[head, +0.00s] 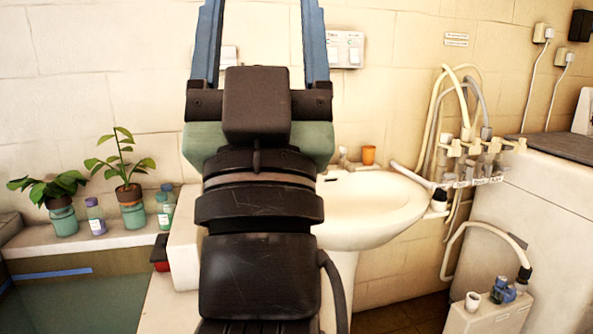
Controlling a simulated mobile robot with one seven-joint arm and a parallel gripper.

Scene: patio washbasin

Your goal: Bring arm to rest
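My gripper (261,20) is raised in front of my camera at the top middle of the head view. The fingertips run past the top edge of the picture. Nothing shows between the visible parts of the fingers. My dark arm fills the lower middle and hides part of the white washbasin (385,225) and the counter behind it.
An orange cup (368,155) stands on the basin's back rim. Hoses and taps (470,150) hang on the wall at right, above a white box (490,315). Potted plants (130,195) and small bottles (95,215) stand on a ledge at left.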

